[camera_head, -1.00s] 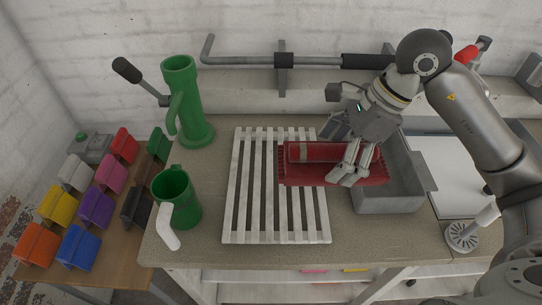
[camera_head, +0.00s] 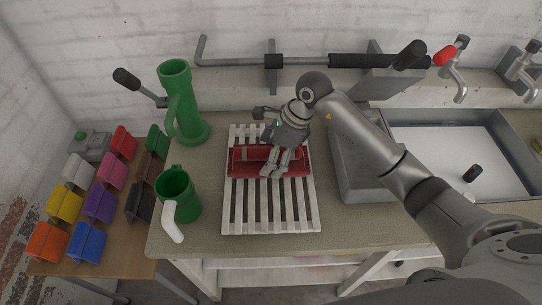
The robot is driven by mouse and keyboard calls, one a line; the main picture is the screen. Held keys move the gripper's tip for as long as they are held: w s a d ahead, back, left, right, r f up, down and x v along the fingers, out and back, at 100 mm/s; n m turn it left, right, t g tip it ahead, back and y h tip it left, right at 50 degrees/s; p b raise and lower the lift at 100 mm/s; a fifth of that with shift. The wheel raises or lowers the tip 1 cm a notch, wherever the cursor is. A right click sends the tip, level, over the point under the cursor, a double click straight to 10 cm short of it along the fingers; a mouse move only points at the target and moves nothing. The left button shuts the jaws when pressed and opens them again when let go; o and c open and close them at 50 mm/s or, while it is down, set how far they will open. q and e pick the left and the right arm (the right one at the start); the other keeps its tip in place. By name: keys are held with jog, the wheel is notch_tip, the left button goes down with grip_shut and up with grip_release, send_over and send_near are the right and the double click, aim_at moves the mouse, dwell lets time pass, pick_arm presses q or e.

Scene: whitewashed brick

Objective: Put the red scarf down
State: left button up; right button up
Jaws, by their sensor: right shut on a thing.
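The red scarf (camera_head: 246,163) is a folded, rolled bundle with a flat red part under it. It lies across the upper middle of the white slatted rack (camera_head: 271,226), or just above it; I cannot tell if it touches the slats. My right gripper (camera_head: 274,172) is over the right half of the scarf, pointing down, shut on it. The fingers hide part of the scarf. My left gripper does not show.
A green mug (camera_head: 176,196) and a tall green pitcher (camera_head: 184,110) stand left of the rack. A grey bin (camera_head: 366,191) is to the right, then a sink (camera_head: 450,150). Colourful folded pieces (camera_head: 99,203) sit on the side table. Pipes run along the wall.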

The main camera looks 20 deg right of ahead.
jog(key=shift+f+p, duration=0.5)
jog(key=shift+f, duration=0.6)
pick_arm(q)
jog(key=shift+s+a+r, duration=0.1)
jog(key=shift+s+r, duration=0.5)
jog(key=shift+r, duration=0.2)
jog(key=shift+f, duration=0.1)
pick_arm(e)
jog(key=shift+f, duration=0.1)
jog(key=shift+f+b, duration=0.15)
jog(key=shift+b, duration=0.2)
jog(key=o, duration=0.9)
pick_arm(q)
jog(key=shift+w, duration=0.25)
pick_arm(e)
jog(key=shift+s, duration=0.1)
jog(key=shift+r, duration=0.2)
